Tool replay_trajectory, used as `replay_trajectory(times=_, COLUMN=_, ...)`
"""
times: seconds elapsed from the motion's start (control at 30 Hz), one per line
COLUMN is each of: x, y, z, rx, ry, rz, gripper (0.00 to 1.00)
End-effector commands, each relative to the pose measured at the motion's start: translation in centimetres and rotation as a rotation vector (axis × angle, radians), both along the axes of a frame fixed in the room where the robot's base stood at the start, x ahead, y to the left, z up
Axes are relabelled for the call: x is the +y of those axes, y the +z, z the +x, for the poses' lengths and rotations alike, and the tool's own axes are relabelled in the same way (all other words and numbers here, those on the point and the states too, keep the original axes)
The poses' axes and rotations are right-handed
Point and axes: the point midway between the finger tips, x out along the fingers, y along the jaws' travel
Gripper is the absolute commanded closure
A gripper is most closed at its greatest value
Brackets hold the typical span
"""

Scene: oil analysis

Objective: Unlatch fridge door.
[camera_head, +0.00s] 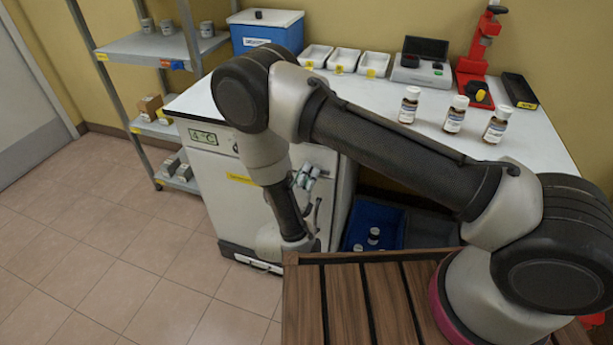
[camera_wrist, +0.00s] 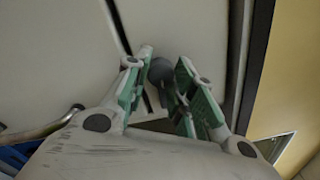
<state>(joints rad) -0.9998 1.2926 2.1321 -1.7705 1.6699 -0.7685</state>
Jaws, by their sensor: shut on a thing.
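The white fridge (camera_head: 215,180) stands under the left part of the bench, with a green 4 °C display on its front. Its door looks closed. My gripper (camera_head: 308,176) is at the right part of the fridge front, partly covered by my arm in the head view. In the wrist view, my gripper (camera_wrist: 158,88) has its green-padded fingers on either side of a dark latch knob (camera_wrist: 162,70) and is shut on it. The knob's lower part is hidden between the fingers. I cannot tell in the head view how the latch is turned.
The white bench (camera_head: 375,98) holds several bottles, trays and a blue box (camera_head: 265,32). A grey shelf rack (camera_head: 140,47) stands left of the fridge. A blue bin (camera_head: 372,222) sits under the bench on the right. The tiled floor (camera_head: 110,240) at front left is clear.

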Motion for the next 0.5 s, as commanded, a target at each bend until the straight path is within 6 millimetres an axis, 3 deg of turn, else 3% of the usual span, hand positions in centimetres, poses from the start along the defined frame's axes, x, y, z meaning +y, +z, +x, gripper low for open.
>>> replay_trajectory(times=0.5, x=0.03, y=-0.11, z=-0.09, rx=0.035, ry=0.003, rz=-0.086, gripper=0.99)
